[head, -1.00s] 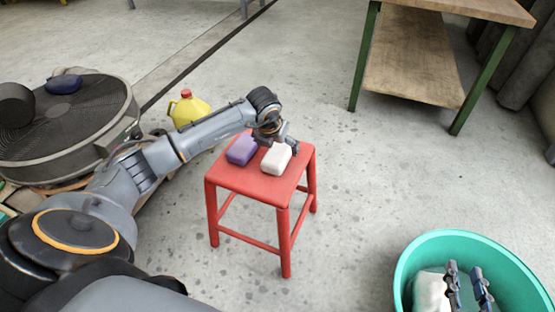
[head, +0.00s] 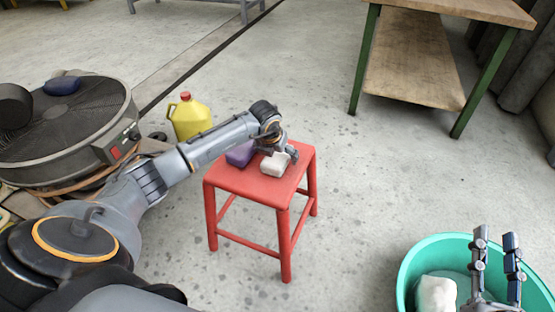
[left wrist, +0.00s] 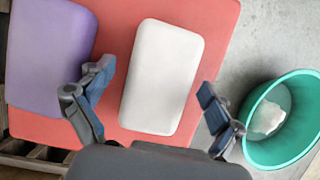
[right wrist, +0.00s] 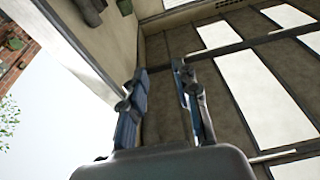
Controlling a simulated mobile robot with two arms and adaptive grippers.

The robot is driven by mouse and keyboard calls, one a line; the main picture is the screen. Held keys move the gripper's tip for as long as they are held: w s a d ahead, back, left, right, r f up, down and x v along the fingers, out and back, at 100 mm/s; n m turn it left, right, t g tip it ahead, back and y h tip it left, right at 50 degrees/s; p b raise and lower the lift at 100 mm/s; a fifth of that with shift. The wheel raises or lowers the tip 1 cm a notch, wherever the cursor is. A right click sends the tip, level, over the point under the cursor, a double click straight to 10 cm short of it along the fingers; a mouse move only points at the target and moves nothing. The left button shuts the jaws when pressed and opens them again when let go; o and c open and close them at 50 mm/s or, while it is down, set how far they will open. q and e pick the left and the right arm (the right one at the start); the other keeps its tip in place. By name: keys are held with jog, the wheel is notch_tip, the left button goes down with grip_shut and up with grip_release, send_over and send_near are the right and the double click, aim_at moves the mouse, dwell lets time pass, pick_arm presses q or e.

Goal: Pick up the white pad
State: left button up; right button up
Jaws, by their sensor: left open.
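The white pad (head: 274,165) lies on the red stool (head: 245,180), to the right of a purple pad (head: 240,154). My left gripper (head: 284,152) is over the pad's far side, open. In the left wrist view the white pad (left wrist: 163,75) shows whole between the two spread fingers of my left gripper (left wrist: 153,88), apart from both in the picture; its height above the pad is hard to tell. My right gripper (head: 496,240) is open and empty above the teal tub, with a gap between its fingers in the right wrist view (right wrist: 161,82).
The teal tub (head: 410,262) at lower right holds a crumpled-looking white thing (head: 437,293). A yellow jug (head: 190,117) stands behind my left arm, beside a big round fan (head: 70,130). A wooden table (head: 415,70) stands behind. Floor right of the stool is clear.

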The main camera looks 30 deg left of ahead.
aim_at(277, 154)
pick_arm(q)
jog(key=shift+c, duration=0.3)
jog(key=c, duration=1.2)
jog(key=shift+r, duration=0.2)
